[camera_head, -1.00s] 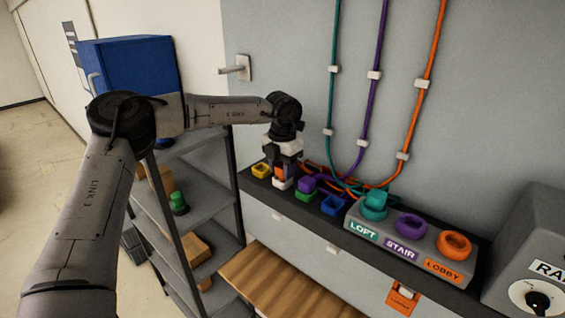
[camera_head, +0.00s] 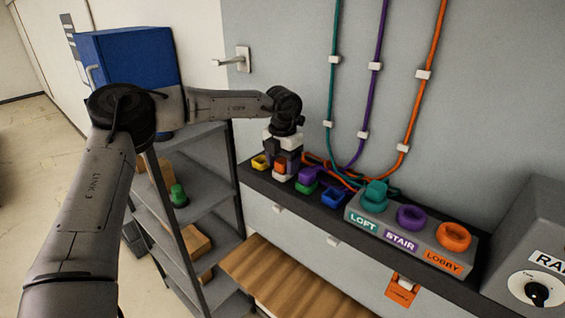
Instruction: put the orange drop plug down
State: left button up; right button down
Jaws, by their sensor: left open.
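The orange drop plug (camera_head: 280,167) is at the white socket (camera_head: 282,178) on the dark ledge, with an orange cable running from it. It looks upright; I cannot tell how deeply it is seated. My left gripper (camera_head: 281,161) points down over the plug, with its open fingers beside it. The fingers partly hide the plug. My right gripper is not in view.
The yellow socket (camera_head: 260,162) is just left. The purple plug (camera_head: 308,174) is at the green socket (camera_head: 306,187), close on the right, then the blue socket (camera_head: 335,198). Loose cables lie behind. The grey labelled box (camera_head: 375,225) with ring-shaped pieces stands further right.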

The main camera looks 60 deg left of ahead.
aim_at(283, 160)
pick_arm(q)
jog(key=shift+r+p, duration=0.3)
jog(key=shift+p, duration=0.05)
jog(key=shift+r, duration=0.25)
notch_tip(283, 160, up, 12)
jog(key=b, duration=0.3)
jog(key=shift+f, duration=0.25)
